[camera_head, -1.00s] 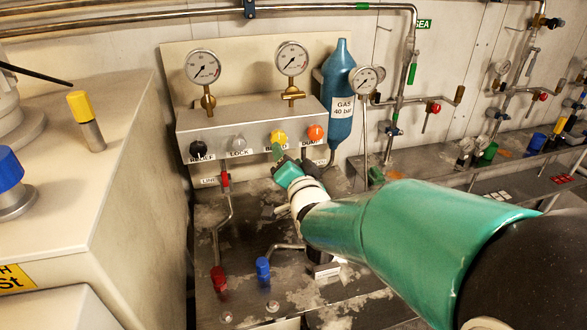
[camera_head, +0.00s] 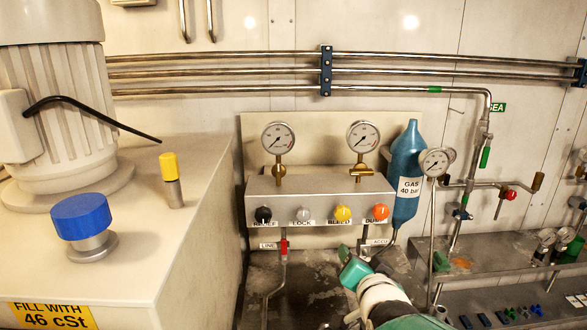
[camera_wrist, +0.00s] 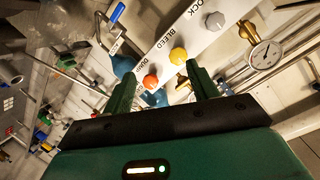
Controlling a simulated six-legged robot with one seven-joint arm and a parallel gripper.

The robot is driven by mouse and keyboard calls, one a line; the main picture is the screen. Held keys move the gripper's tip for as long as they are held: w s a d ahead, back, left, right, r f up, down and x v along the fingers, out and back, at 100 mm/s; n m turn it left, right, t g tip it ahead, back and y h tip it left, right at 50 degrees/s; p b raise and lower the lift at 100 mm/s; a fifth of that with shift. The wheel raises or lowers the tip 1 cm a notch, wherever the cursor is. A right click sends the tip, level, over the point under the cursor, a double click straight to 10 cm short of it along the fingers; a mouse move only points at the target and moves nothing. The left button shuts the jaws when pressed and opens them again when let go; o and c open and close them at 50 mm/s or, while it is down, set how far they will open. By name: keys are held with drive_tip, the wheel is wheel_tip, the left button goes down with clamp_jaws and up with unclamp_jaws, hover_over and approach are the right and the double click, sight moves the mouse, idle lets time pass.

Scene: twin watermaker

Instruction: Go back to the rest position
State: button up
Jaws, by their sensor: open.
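My gripper (camera_head: 362,258) is in the lower middle of the body view, below the valve panel (camera_head: 290,188). Its two green fingers stand apart in the wrist view (camera_wrist: 162,82), with nothing held between them. The orange DUMP knob (camera_wrist: 150,82) and the yellow BLEED knob (camera_wrist: 178,56) show beyond the fingers. In the body view the yellow knob (camera_head: 342,214) and orange knob (camera_head: 380,212) sit above the gripper, clear of it. My arm fills the bottom of that view and hides part of the bench.
Two gauges (camera_head: 278,138) stand on the panel, with a black knob (camera_head: 263,214) and a grey knob (camera_head: 303,214) along its front. A blue gas bottle (camera_head: 406,180) is to the right. A cream tank (camera_head: 185,225) with a blue cap (camera_head: 81,217) stands left.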

drive_tip(key=s+f+n+g, duration=0.2)
drive_tip(key=s+n+g, duration=0.5)
drive_tip(key=s, duration=1.2)
drive_tip(key=shift+s+g, duration=0.25)
drive_tip(key=shift+g, duration=0.95)
